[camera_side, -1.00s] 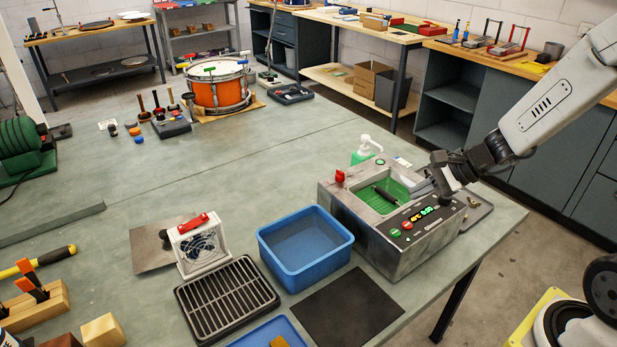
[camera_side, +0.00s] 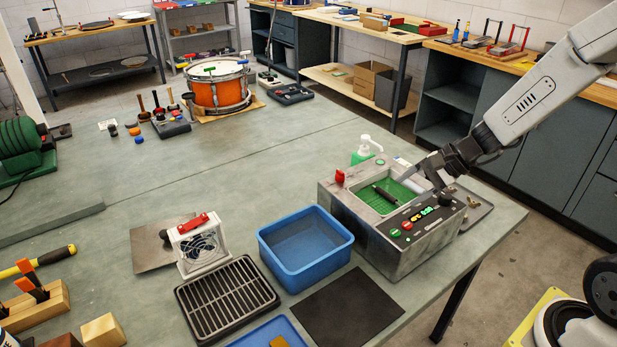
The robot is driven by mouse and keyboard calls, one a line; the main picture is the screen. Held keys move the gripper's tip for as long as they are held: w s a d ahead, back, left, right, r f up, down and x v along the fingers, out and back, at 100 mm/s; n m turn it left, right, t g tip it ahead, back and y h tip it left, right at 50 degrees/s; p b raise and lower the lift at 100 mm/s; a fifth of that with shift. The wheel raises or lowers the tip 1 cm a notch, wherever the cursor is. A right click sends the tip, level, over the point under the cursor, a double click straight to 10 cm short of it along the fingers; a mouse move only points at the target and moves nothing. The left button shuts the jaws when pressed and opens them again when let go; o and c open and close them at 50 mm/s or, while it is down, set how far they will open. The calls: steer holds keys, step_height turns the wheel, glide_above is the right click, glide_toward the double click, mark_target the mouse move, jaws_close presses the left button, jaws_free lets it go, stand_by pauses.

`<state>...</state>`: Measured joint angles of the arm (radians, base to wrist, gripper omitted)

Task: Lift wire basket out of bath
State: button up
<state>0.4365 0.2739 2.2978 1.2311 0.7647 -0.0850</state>
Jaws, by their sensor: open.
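The bath (camera_side: 370,240) is a grey metal box with lit buttons on its front panel, standing at the right of the bench. Green liquid or mesh (camera_side: 372,208) fills its opening. A dark bar (camera_side: 385,194) lies across the green area; it looks like the basket's handle, but the basket's wires are too small to make out. My gripper (camera_side: 421,180) is open and empty above the bath's right rim, to the right of the dark bar and apart from it.
A red knob (camera_side: 340,176) stands on the bath's left corner. A green pump bottle (camera_side: 364,153) stands behind it. A blue tub (camera_side: 305,270), a black drain rack (camera_side: 226,305), a small fan (camera_side: 199,250) and a dark mat (camera_side: 346,310) lie to the left and front.

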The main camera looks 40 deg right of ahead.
mark_target(384, 201)
steer(key=w+d+f+n+g+h, duration=0.1)
steer(key=w+n+g, duration=0.1)
steer(key=w+n, duration=0.1)
steer(key=w+d+f+n+g+h, duration=0.1)
steer(key=w+d+f+n, duration=0.1)
steer(key=n, duration=0.4)
steer(key=w+d+f+n+g+h, duration=0.1)
steer(key=w+d+f+n+g, duration=0.1)
steer(key=w+n, duration=0.2)
steer(key=shift+w+d+n+g, duration=0.1)
steer(key=shift+w+n+g, duration=0.2)
steer(key=shift+n, duration=0.3)
steer(key=shift+w+d+f+n+h, duration=0.15)
steer(key=shift+f+n+h, duration=0.1)
steer(key=shift+f, duration=0.25)
steer(key=shift+w+f+n+h, duration=0.15)
steer(key=shift+f+n, duration=0.05)
steer(key=shift+f, duration=0.3)
steer(key=shift+w+d+f+n+h, duration=0.15)
steer(key=shift+f+n+h, duration=0.1)
steer(key=shift+f, duration=0.25)
steer(key=shift+s+a+f, duration=0.1)
steer(key=shift+a+f, duration=0.1)
steer(key=shift+f, duration=0.65)
steer(key=shift+w+a+f, duration=0.1)
steer(key=shift+a+f, duration=0.1)
steer(key=shift+f, duration=0.6)
steer(key=shift+s+a+f, duration=0.1)
steer(key=shift+a+f, duration=0.1)
steer(key=shift+f, duration=0.65)
